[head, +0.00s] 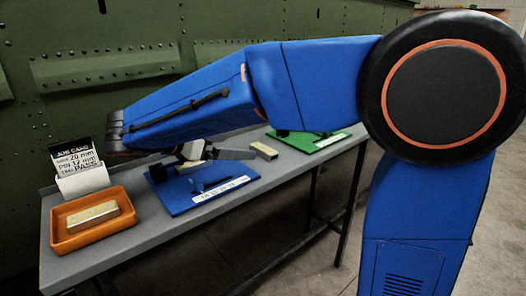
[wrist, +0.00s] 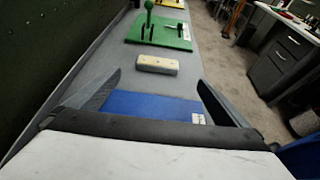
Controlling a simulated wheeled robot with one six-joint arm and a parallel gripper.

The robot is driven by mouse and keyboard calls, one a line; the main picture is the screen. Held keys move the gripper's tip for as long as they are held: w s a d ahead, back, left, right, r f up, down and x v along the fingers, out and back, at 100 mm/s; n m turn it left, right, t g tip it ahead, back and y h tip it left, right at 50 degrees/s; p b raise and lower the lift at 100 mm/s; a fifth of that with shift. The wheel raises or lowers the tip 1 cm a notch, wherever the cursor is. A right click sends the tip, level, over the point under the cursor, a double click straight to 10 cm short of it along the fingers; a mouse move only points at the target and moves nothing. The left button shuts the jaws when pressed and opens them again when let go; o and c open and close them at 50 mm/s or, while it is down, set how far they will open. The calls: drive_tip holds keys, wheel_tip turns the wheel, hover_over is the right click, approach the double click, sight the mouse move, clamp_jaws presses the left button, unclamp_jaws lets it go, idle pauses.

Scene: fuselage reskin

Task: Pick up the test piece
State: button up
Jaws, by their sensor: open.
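A small tan block (head: 264,150), which looks like the test piece, lies on the grey bench between the blue and green boards. In the wrist view the block (wrist: 157,66) lies just beyond my fingertips, roughly centred between them. My gripper (head: 230,159) is open and empty, reaching over the blue board. In the wrist view its fingers (wrist: 159,77) are spread wide on either side of the blue board. A similar pale block (head: 93,215) lies in the orange tray (head: 60,238) at the bench's left end.
The blue board (head: 181,205) carries dark fixtures and a label. The green board (wrist: 178,43) with a knobbed lever (wrist: 148,18) stands beyond the block. A job card (head: 80,168) stands behind the tray. A green riveted wall (head: 60,100) runs along the bench's back.

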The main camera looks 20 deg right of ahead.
approach(263, 148)
drive_tip(key=x, duration=0.3)
drive_tip(key=shift+s+d, duration=0.1)
drive_tip(key=shift+x, duration=2.65)
drive_tip(key=c, duration=1.2)
